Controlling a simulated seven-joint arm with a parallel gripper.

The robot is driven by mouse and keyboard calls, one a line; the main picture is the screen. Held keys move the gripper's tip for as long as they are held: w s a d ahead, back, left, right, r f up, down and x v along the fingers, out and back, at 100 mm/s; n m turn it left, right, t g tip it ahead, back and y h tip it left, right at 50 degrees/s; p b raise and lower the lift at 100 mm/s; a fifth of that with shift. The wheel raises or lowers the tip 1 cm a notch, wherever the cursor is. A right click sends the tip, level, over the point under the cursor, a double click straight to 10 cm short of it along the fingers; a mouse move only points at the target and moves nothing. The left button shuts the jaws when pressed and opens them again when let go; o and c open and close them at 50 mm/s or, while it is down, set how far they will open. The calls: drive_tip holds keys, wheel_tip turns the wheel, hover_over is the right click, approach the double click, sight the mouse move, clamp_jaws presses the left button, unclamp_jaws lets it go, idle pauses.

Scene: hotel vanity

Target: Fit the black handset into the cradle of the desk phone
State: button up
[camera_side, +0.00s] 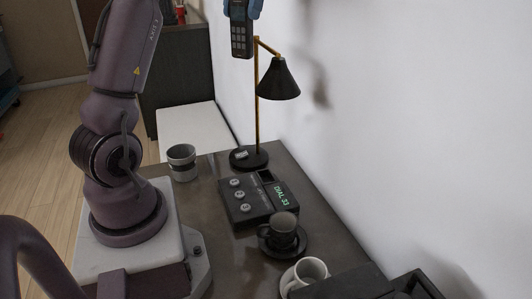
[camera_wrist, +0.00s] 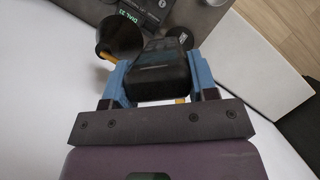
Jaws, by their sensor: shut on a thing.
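The black handset (camera_side: 240,38) is held upright high above the vanity, its keypad showing in the side view. My gripper (camera_side: 243,9) is shut on its upper part with blue fingers. In the wrist view the handset (camera_wrist: 160,72) sits between the fingers (camera_wrist: 158,82), its dark end facing the camera. The desk phone (camera_side: 245,207) lies on the vanity well below, with round buttons, a lit "DIAL 33" display and a dark square recess (camera_side: 265,176) at its far edge. Part of the phone (camera_wrist: 140,12) shows at the top of the wrist view. The handset and phone are apart.
A lamp with a black shade (camera_side: 278,79) stands behind the phone, close below the handset. A dark cup (camera_side: 283,226) on a saucer is at the phone's near side. A grey mug (camera_side: 182,163) stands left, a white mug (camera_side: 310,270) in front. The wall is right.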

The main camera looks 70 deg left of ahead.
drive_tip(key=shift+w, duration=0.15)
drive_tip(key=shift+w+d+f, duration=0.15)
drive_tip(key=shift+w+f, duration=0.05)
drive_tip(key=shift+w, duration=0.2)
